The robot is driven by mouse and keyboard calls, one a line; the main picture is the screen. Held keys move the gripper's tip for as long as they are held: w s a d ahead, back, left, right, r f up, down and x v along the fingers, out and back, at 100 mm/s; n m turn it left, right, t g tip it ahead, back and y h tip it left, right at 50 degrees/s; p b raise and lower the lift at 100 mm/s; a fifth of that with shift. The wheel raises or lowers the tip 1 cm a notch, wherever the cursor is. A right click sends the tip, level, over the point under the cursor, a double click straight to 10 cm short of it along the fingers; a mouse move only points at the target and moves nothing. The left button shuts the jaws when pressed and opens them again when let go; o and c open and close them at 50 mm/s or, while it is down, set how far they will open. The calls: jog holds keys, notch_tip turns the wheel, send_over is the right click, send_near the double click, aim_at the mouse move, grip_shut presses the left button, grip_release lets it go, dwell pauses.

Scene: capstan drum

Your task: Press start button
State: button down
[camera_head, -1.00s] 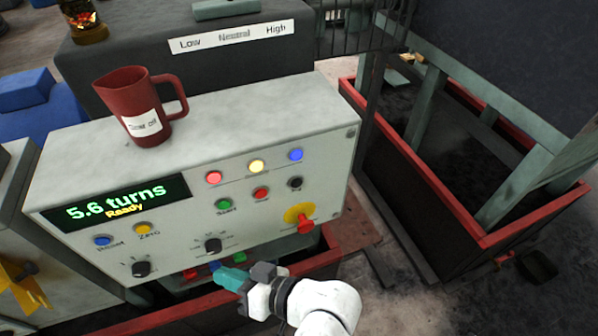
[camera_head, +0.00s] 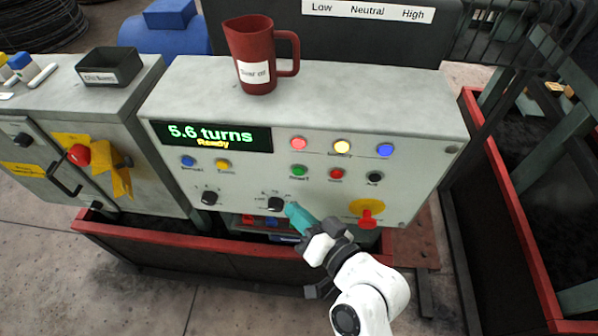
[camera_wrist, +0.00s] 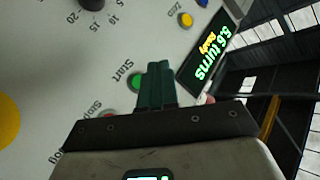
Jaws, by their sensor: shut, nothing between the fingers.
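The green start button (camera_head: 299,171) sits on the pale panel of the control box, left of a red button (camera_head: 336,174) and below a lit red lamp. The display (camera_head: 212,136) reads "5.6 turns" and "Ready". My gripper (camera_head: 290,208) is shut and empty, its teal fingers in front of the panel by the right-hand black knob (camera_head: 276,204), below the start button. In the wrist view the start button (camera_wrist: 136,82) shows beside the shut fingertips (camera_wrist: 156,66), partly covered by them. I cannot tell whether they touch the panel.
A red jug (camera_head: 258,60) stands on top of the box. A yellow disc with a red switch (camera_head: 367,212) is at the panel's lower right. Blue and yellow buttons (camera_head: 222,164) lie under the display. A red-rimmed bin (camera_head: 180,238) is below.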

aim_at(298, 171)
jog(key=shift+w+d+b, duration=0.1)
jog(key=shift+w+b, duration=0.7)
jog(key=shift+w, duration=2.15)
jog(key=shift+w, duration=0.4)
